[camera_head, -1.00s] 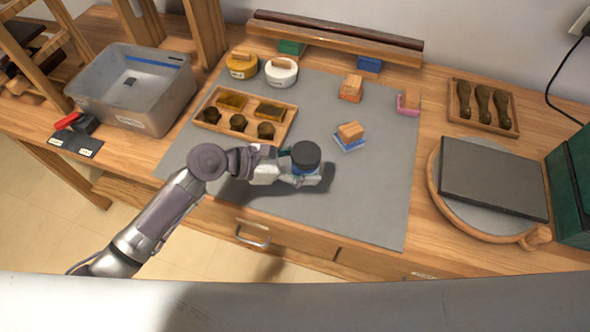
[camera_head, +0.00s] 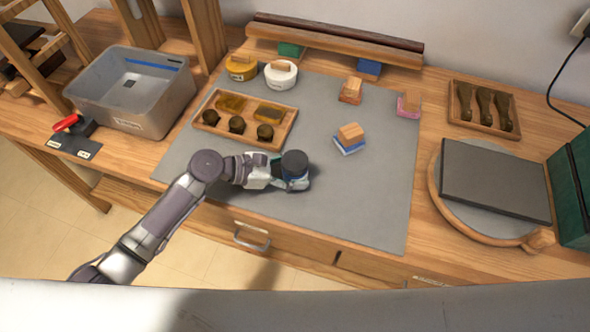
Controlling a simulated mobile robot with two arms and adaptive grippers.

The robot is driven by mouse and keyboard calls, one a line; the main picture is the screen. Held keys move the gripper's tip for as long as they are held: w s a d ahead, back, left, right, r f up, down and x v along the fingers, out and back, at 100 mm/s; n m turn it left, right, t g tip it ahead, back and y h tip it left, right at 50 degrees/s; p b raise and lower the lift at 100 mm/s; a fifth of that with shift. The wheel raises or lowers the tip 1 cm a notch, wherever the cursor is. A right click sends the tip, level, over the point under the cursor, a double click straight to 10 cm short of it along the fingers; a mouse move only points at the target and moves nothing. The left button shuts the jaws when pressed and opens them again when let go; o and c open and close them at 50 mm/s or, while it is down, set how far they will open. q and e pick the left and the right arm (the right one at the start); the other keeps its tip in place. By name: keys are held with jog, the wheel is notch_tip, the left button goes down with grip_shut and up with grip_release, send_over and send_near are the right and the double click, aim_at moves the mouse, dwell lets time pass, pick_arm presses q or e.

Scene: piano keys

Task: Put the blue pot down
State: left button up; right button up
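The blue pot (camera_head: 294,170) with its black top is upright over the front middle of the grey mat (camera_head: 350,200). Only a little of its blue side shows under the black top. My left gripper (camera_head: 291,181) reaches in from the left and is shut around the pot, low on its side. The pot's base is hidden by the fingers, so I cannot tell for certain whether it touches the mat; little shadow shows beside it. My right gripper is out of view.
A wooden tray with dark knobs (camera_head: 282,133) lies just behind my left gripper. A yellow pot (camera_head: 241,68) and a white pot (camera_head: 281,74) stand at the back. A wood-topped blue block (camera_head: 349,139) sits to the right. The mat's front right is clear.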

pick_arm(q)
jog(key=o, duration=0.4)
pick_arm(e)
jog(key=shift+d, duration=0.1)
pick_arm(q)
jog(key=shift+r, duration=0.2)
jog(key=shift+a, duration=0.35)
jog(key=v, duration=1.1)
jog(key=shift+s+a+r+b, duration=0.1)
jog(key=shift+r+b, duration=0.05)
jog(key=shift+b, duration=0.2)
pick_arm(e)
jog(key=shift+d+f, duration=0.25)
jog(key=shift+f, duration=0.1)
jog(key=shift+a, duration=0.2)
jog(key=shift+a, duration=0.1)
